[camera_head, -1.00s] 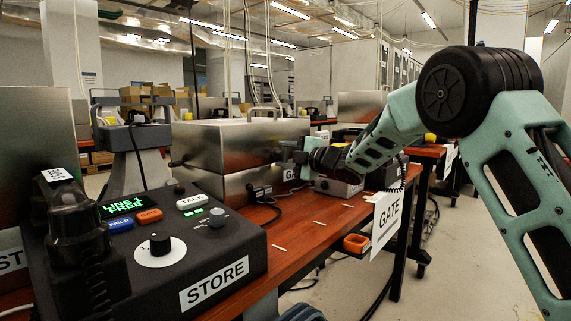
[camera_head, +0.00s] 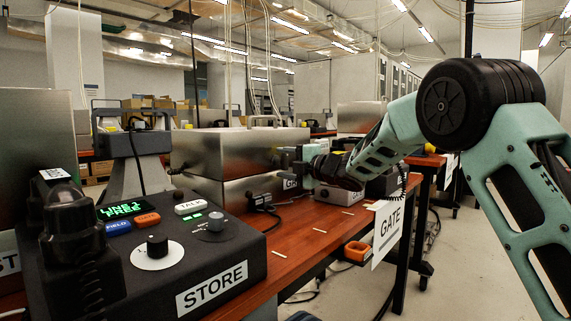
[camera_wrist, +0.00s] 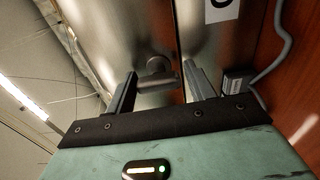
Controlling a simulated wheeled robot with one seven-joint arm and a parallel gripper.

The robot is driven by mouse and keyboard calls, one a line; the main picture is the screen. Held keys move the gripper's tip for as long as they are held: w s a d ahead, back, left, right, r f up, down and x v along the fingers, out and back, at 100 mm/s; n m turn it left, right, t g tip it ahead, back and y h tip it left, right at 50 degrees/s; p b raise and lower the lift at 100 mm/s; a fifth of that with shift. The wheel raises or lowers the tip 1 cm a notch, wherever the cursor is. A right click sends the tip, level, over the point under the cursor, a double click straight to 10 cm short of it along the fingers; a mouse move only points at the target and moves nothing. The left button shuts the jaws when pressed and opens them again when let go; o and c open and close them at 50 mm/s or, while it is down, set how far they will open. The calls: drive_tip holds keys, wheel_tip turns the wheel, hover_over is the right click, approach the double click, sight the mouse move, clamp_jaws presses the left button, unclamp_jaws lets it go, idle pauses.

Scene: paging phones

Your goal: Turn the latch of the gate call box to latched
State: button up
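The gate call box is a brushed-metal case (camera_head: 230,191) on the red-brown bench, behind a hanging GATE sign (camera_head: 387,232). Its latch (camera_wrist: 157,72) is a short grey handle on a round boss, on the metal face beside the seam, in the wrist view. My gripper (camera_wrist: 161,88) points at that face with its two fingers apart, one on each side of the latch handle. Gaps show between handle and fingers. In the head view my gripper (camera_head: 284,156) is at the right end of the case, and the latch is hidden or too small to make out.
A black STORE console (camera_head: 210,250) with buttons and knobs fills the near left. A small grey box (camera_head: 340,194) stands under my wrist. A cable (camera_wrist: 278,55) runs beside the case. An orange holder (camera_head: 357,251) hangs at the bench edge. Open floor lies right.

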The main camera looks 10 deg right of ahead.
drive_tip(key=shift+o, duration=0.6)
drive_tip(key=shift+s+d+r, duration=0.1)
drive_tip(key=shift+s+d, duration=0.1)
drive_tip(key=p+v, duration=0.3)
drive_tip(key=v, duration=1.4)
